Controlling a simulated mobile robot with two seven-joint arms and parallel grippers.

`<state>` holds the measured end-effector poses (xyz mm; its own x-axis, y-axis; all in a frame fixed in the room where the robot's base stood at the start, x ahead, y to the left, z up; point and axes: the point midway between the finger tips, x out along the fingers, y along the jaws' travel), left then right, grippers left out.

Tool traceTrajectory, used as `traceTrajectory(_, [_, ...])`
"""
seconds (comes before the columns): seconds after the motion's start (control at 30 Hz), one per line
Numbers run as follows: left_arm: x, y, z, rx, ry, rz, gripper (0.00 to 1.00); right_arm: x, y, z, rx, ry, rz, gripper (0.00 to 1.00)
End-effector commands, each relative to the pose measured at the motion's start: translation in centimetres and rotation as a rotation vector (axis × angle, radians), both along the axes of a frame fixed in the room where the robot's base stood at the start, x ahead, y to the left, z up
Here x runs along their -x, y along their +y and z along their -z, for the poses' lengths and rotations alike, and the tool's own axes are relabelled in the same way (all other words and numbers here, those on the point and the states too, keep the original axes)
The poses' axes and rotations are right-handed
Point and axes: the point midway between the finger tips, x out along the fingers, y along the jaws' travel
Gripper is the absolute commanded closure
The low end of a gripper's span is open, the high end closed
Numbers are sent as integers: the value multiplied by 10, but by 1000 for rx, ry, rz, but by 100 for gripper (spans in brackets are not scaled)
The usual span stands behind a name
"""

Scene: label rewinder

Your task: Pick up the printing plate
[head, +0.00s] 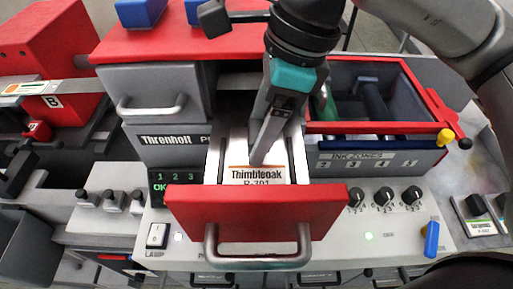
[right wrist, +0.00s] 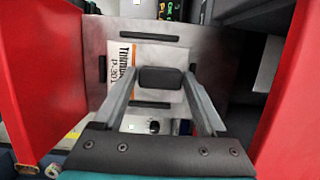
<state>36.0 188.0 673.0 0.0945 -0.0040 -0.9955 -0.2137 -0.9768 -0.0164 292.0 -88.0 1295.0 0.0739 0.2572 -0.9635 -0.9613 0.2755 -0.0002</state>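The printing plate (head: 252,175) lies flat inside the open red-fronted drawer (head: 256,208), its label reading "Thimbleoak P-701". In the right wrist view the plate's label (right wrist: 122,62) shows on a grey metal surface with dark slots. My right gripper (head: 262,160) points down into the drawer and hides part of the plate. In the right wrist view, the right gripper's fingers (right wrist: 160,80) stand apart with a dark block (right wrist: 160,77) filling the gap between their tips. I cannot tell whether they press on it. My left gripper is not in view.
The drawer's red front and grey handle (head: 258,260) stand before the plate. A closed grey drawer (head: 155,92) is at the left. An open ink tray (head: 370,150) with a red frame is at the right. Knobs (head: 384,196) line the panel below.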

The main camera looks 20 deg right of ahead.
Motion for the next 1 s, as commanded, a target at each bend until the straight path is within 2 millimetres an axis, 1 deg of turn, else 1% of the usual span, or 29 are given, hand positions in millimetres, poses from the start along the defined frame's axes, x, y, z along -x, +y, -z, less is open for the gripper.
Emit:
traceTrajectory(0.03, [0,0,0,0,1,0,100,0,0,0,0,0,0,33])
traceTrajectory(0.07, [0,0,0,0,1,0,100,0,0,0,0,0,0,36])
traceTrajectory(0.63, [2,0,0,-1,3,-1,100,0,0,0,0,0,0,100])
traceTrajectory(1.0, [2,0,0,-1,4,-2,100,0,0,-2,-1,-2,1,100])
